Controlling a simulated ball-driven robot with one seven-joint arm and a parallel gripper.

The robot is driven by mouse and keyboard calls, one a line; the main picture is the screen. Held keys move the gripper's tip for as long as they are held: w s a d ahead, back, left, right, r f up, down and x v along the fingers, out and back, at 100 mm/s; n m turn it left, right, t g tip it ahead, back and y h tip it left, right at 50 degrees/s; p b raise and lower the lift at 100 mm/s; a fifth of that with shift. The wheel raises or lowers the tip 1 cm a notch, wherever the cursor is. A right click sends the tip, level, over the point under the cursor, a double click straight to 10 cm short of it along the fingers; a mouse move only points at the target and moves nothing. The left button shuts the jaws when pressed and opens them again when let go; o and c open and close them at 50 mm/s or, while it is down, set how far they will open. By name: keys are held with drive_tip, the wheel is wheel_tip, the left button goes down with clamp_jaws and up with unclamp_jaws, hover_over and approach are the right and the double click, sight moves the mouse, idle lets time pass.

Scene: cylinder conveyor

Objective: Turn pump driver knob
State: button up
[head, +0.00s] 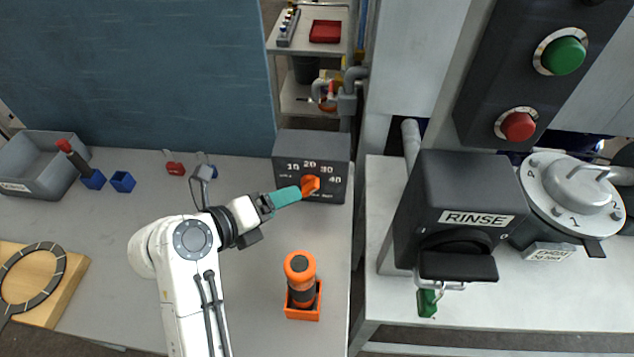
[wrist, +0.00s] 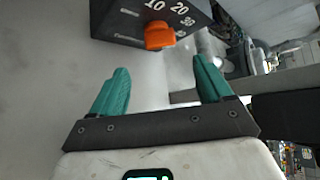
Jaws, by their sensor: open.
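The pump driver (head: 335,149) is a dark grey box at the back right of the grey table, with white markings 10, 20, 30 and 40 on its face. Its orange knob (head: 310,184) sticks out from the middle of that face. My gripper (head: 298,190) has teal fingers and reaches from the left up to the knob. In the wrist view my gripper (wrist: 160,85) is open, with the two fingers wide apart. The orange knob (wrist: 159,36) lies beyond the fingertips, roughly between them. Nothing is between the fingers, and I see no contact.
An orange-topped tool (head: 300,275) stands in an orange holder in front of the box. A grey bin (head: 40,166), blue blocks (head: 123,181) and red and blue padlocks (head: 174,168) lie left. A RINSE unit (head: 450,205) stands right, across a gap.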

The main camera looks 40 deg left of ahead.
sight(307, 194)
drive_tip(key=x, duration=0.9)
drive_tip(key=shift+w+f+p, duration=0.2)
drive_tip(key=shift+w+p, duration=0.1)
drive_tip(key=shift+w, duration=0.05)
drive_tip(key=shift+c, duration=0.3)
drive_tip(key=c, duration=1)
drive_tip(key=shift+f, duration=0.1)
drive_tip(key=n+t+h+b, duration=0.2)
drive_tip(key=n+t, duration=0.1)
drive_tip(key=shift+f, duration=0.2)
drive_tip(key=shift+n+t+h+b, duration=0.5)
drive_tip(key=shift+n+t+b, duration=0.3)
drive_tip(key=shift+b, duration=0.1)
drive_tip(key=shift+r+n+t+b, duration=0.1)
drive_tip(key=shift+n+t+b, duration=0.8)
drive_tip(key=shift+b, duration=0.1)
